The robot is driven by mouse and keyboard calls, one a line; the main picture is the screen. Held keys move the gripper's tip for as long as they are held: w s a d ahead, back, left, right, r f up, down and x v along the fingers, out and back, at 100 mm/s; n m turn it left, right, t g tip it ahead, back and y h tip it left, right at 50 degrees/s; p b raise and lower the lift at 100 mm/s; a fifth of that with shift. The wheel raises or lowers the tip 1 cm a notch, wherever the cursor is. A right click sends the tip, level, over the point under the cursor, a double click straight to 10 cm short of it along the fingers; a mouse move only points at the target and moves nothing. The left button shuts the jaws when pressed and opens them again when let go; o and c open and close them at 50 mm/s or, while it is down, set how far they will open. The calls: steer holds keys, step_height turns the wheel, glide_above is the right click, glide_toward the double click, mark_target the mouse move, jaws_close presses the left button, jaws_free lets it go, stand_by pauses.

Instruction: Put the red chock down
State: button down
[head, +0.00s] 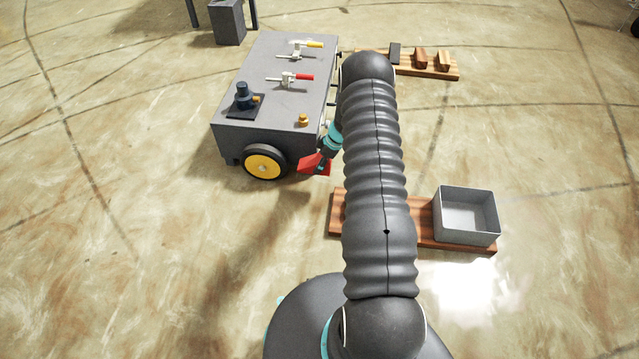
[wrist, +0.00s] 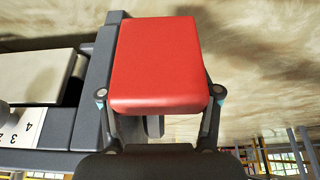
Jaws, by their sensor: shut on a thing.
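The red chock (head: 314,165) is beside the cart's near wheel in the head view, at the cart's right front corner. It fills the upper middle of the wrist view (wrist: 156,62), between the two fingers. My gripper (head: 322,162) is shut on the chock; its fingers also show on both sides of the chock in the wrist view (wrist: 160,108). My arm hides part of this area in the head view. I cannot tell whether the chock touches the floor or the wheel.
The grey cart (head: 270,92) carries two toggle clamps with red and yellow handles, a dark knob and a brass part. A wooden board (head: 422,240) with a grey open bin (head: 467,215) lies at right. Another board with blocks (head: 425,64) lies behind. Open floor is at left.

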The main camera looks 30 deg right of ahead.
step_height(320, 180, down, 12)
steer(key=shift+f, duration=0.1)
stand_by(0.5)
steer(key=shift+c, duration=0.7)
jaws_free()
